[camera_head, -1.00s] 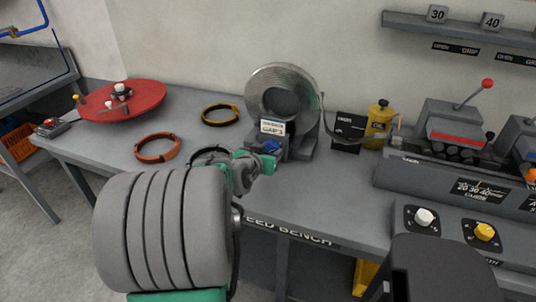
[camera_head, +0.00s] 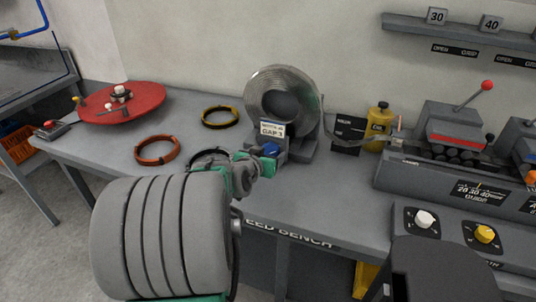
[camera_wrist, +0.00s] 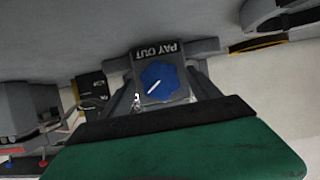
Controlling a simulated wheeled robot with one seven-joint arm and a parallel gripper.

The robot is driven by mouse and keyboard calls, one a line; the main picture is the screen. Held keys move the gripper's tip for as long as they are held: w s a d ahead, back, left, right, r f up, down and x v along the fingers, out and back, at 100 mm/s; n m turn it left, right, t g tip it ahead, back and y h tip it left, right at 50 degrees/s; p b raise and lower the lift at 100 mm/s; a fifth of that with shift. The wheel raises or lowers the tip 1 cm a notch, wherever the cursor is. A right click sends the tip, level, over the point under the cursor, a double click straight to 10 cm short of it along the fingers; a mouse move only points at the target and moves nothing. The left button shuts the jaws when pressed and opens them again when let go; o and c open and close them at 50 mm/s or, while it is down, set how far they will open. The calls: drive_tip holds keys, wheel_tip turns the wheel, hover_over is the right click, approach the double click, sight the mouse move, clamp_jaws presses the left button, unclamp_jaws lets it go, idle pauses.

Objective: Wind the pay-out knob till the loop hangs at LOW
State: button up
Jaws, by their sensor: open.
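The blue pay-out knob (camera_head: 271,150) sits low on the front of the coil stand. In the wrist view the knob (camera_wrist: 158,82) shows a white pointer line beside an upside-down PAY OUT label. The grey metal coil (camera_head: 270,84) stands upright behind it. Its strip (camera_head: 326,122) hangs from the coil's right side in a shallow loop toward the machine, in front of a black board (camera_head: 348,132). The board's marks are too small to read, so the loop's level is unclear. My gripper (camera_head: 260,166) is open just in front of the knob, apparently not closed on it.
A small card (camera_head: 271,129) stands above the knob. Orange (camera_head: 157,162) and yellow-black (camera_head: 220,107) rings lie left on the bench, a red turntable (camera_head: 121,112) beyond. A yellow bottle (camera_head: 378,130) and the roller machine (camera_head: 455,142) stand right.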

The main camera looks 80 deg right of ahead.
drive_tip(key=v, duration=0.7)
drive_tip(key=shift+a+r, duration=0.1)
drive_tip(key=shift+a, duration=0.2)
